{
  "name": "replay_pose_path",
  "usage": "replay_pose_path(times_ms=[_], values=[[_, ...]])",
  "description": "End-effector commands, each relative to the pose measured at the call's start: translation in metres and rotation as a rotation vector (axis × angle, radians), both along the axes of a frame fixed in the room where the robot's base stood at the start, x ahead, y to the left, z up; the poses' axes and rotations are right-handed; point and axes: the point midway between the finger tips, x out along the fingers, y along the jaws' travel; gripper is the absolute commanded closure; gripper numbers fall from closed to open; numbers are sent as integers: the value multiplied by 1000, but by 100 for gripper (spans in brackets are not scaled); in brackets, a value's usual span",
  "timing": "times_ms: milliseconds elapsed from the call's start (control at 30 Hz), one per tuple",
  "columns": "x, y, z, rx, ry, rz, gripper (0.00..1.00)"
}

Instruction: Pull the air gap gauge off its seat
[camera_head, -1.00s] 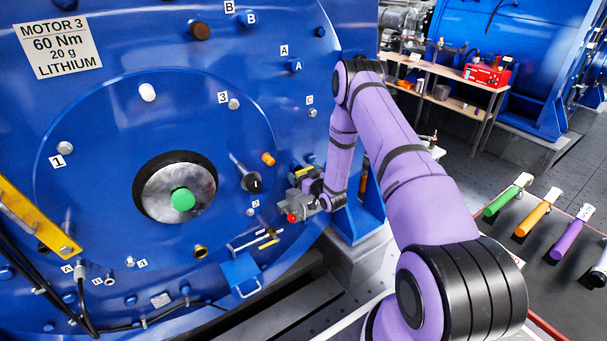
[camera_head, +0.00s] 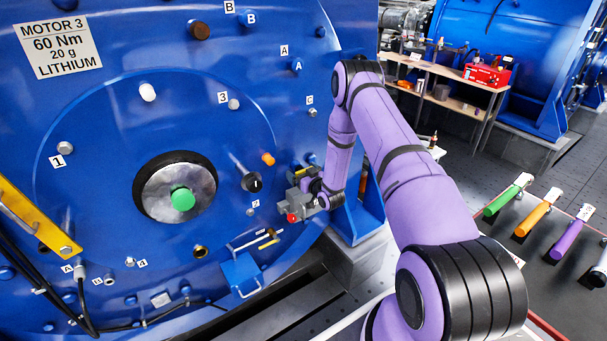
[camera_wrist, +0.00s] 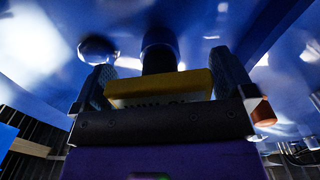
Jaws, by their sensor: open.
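The air gap gauge appears to be the yellow block with dark lettering (camera_wrist: 160,85) in the wrist view. It sits in front of a dark round post on the blue motor face. My gripper (camera_wrist: 162,72) is open, with one dark finger on each side of the block. I cannot tell whether either finger touches it. In the head view my gripper (camera_head: 299,190) is at the right part of the motor face, close against it. The gauge is small there and mostly hidden by my gripper and wrist.
The blue motor face (camera_head: 110,230) carries an orange-tipped pin (camera_head: 268,159), a black knob (camera_head: 253,183) and a blue bracket (camera_head: 241,273) near my gripper. Coloured-handled tools (camera_head: 535,216) lie on a dark surface at the right. A shelf (camera_head: 450,70) with a red box stands behind.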

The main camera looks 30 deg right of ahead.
Motion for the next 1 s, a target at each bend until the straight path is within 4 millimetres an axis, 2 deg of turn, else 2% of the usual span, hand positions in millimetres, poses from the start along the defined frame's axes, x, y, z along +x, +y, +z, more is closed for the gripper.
replay_pose_path(times_ms=[233,267,400,500,1000], values=[[0,0,0,0,0,0,0],[0,0,0,0,0,0,5],[0,0,0,0,0,0,37],[0,0,0,0,0,0,55],[-14,-1,0,0,0,0,55]])
